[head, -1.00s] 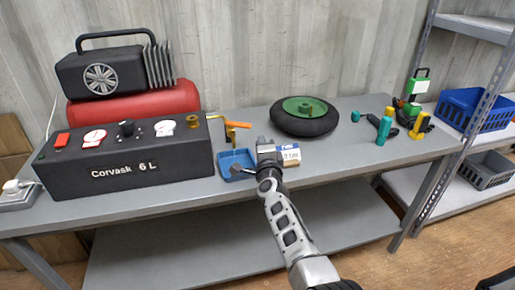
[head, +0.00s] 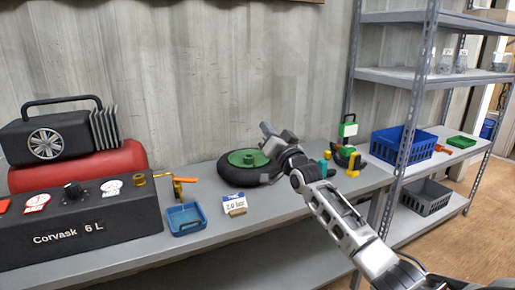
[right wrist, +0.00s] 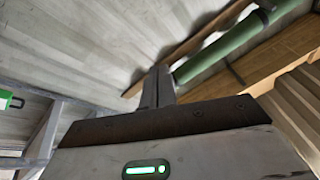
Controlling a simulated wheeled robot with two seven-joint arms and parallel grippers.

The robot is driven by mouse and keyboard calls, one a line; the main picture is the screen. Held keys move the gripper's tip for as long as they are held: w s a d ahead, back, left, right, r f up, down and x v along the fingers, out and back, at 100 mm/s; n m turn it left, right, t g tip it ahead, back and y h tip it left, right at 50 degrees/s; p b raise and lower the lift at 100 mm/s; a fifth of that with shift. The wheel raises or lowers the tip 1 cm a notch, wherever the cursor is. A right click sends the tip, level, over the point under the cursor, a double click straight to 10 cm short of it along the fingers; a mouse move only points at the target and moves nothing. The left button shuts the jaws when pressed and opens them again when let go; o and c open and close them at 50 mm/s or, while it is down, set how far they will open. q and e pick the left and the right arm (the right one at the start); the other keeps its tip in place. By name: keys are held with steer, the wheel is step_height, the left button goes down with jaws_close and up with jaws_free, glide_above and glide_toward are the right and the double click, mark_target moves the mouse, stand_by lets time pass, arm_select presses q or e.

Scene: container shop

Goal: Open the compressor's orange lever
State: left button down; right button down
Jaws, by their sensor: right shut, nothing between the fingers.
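The compressor (head: 80,222) stands at the left end of the bench, with a black control box, a red tank and a black motor with a handle. Its orange lever (head: 186,180) sits on a brass-coloured fitting at the right end of the box. My right gripper (head: 267,133) is raised above the black wheel, well to the right of the lever and apart from it. In the right wrist view its fingers (right wrist: 157,86) are together with nothing between them, facing the wall and ceiling. My left gripper is not in view.
A blue tray (head: 187,219) lies below the lever, with a "2.0 bar" card (head: 234,204) beside it. A wheel with a green hub (head: 238,168) lies behind. Tools (head: 345,160) stand farther right, before a metal shelf (head: 405,75) with a blue crate (head: 402,146).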

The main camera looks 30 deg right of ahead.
steer(key=s+a+f+n+g, duration=0.2)
steer(key=s+a+f+n, duration=0.15)
steer(key=f, duration=0.45)
steer(key=s+a+f+n+g+y, duration=0.1)
steer(key=s+a+f+n+g, duration=0.2)
steer(key=f, duration=0.4)
steer(key=s+a+f+n+g, duration=0.1)
steer(key=a+f+n+g, duration=0.1)
steer(key=f+n, duration=0.45)
steer(key=s+a+f+m+g+y, duration=0.1)
steer(key=s+a+f, duration=0.4)
steer(key=s+a, duration=0.2)
steer(key=s+a+f+m+g+y, duration=0.1)
steer(key=s+a+f, duration=0.4)
steer(key=s, duration=0.6)
steer(key=s+a+f+m+g+y, duration=0.1)
steer(key=s+a+f+g+y, duration=0.1)
steer(key=s+a+f, duration=0.3)
steer(key=s+a, duration=0.3)
steer(key=s, duration=0.2)
steer(key=shift+a+f+m, duration=0.3)
steer(key=shift+f, duration=0.05)
